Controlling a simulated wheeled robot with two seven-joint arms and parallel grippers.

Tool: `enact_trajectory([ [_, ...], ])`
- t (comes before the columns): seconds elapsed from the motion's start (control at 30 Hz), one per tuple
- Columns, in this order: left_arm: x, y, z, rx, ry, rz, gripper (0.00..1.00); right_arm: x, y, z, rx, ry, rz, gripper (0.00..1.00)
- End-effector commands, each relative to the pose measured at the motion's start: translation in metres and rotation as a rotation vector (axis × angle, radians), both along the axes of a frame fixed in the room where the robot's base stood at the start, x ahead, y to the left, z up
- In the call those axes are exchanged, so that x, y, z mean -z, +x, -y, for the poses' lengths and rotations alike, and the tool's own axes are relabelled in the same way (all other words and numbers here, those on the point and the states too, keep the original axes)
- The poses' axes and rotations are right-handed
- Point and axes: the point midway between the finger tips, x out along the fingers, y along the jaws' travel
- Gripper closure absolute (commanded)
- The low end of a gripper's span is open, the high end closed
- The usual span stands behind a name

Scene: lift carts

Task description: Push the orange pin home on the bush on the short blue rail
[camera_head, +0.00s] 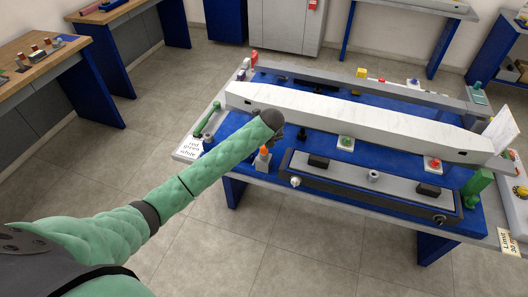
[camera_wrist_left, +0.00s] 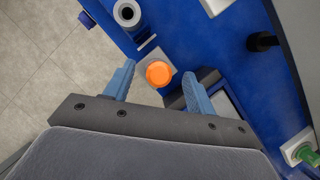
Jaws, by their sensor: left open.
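The orange pin (camera_head: 263,152) stands at the left front of the blue-topped table, just left of the long dark-framed tray. In the left wrist view the round orange top of the pin (camera_wrist_left: 158,73) shows over a grey square block (camera_wrist_left: 166,88). My left gripper (camera_wrist_left: 157,76) is open, with one blue finger on each side of the pin; I cannot tell whether they touch it. In the head view its fingers are mostly hidden behind the end of my arm. I cannot tell how deep the pin sits. My right gripper is not in view.
A long white beam (camera_head: 350,118) lies behind the pin. A grey ring-shaped part (camera_wrist_left: 127,12) is near the table edge. A green pin (camera_head: 346,141) and a red one (camera_head: 434,163) stand on white blocks.

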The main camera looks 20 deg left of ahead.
Motion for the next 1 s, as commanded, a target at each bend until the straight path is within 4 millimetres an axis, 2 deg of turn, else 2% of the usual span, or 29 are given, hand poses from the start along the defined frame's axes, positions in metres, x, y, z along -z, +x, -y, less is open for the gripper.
enact_trajectory([
  [0.13, 0.008, 0.002, -0.002, -0.002, -0.001, -0.003, 0.44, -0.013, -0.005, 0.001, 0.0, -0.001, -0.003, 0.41],
  [0.4, 0.037, 0.01, -0.007, -0.002, -0.001, -0.002, 0.44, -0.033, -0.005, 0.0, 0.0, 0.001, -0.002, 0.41],
  [0.53, 0.046, 0.013, -0.009, -0.001, -0.001, -0.001, 0.44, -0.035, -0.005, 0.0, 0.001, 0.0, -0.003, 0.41],
  [0.77, 0.048, 0.013, -0.009, 0.0, 0.0, 0.0, 0.44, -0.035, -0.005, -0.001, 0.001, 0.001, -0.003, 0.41],
  [1.0, 0.048, 0.013, -0.009, -0.001, 0.0, 0.0, 0.9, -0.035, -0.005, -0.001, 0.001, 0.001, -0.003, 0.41],
])
